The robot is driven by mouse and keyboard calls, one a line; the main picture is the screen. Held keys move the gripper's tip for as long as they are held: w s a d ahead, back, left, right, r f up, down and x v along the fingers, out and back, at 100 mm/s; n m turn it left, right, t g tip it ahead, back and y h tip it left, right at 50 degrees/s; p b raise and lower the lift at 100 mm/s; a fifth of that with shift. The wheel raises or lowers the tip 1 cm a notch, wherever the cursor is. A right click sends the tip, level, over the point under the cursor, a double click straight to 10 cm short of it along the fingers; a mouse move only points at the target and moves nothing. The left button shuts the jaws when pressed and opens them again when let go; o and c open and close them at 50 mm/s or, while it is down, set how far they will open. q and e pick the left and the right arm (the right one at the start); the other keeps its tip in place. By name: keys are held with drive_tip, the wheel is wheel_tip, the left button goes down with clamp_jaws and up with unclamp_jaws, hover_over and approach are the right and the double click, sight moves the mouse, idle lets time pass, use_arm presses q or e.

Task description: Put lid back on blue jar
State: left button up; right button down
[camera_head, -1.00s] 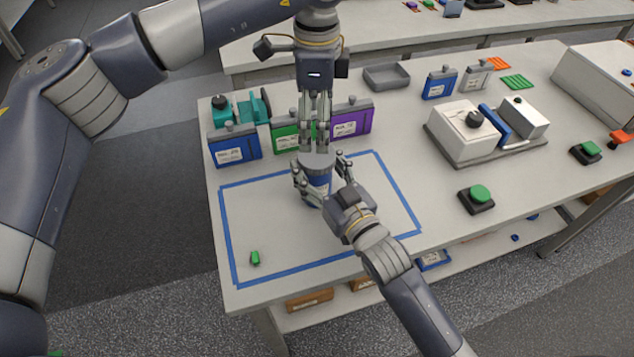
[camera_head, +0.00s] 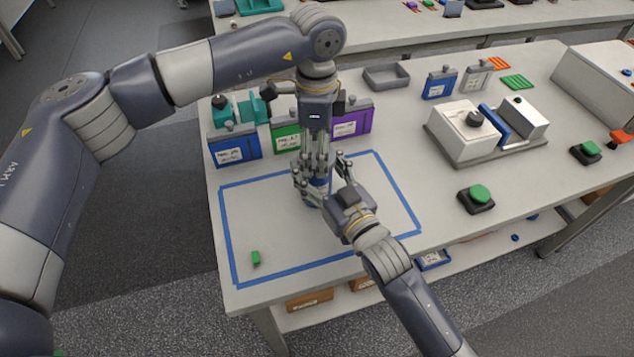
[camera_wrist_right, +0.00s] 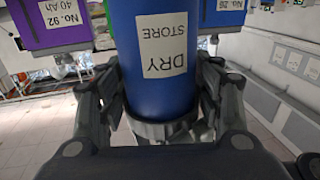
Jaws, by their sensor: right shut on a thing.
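The blue jar (camera_head: 319,186) stands upright on the white bench, inside the blue tape outline. In the right wrist view the jar (camera_wrist_right: 160,85) fills the middle, with a "DRY STORE" label. My right gripper (camera_head: 320,176) is shut around the jar's side, with a finger on each side. My left gripper (camera_head: 318,164) points straight down at the jar's top from above.
Blue (camera_head: 234,148), green (camera_head: 284,138) and purple (camera_head: 352,122) labelled battery packs stand just behind the jar. A small green piece (camera_head: 255,258) lies at the outline's front left. A green button (camera_head: 479,195) and a white device (camera_head: 463,135) are to the right.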

use_arm(q)
drive_tip(key=c, duration=0.4)
drive_tip(key=o, duration=1.2)
drive_tip(key=shift+r, duration=2.3)
drive_tip(key=o, duration=0.4)
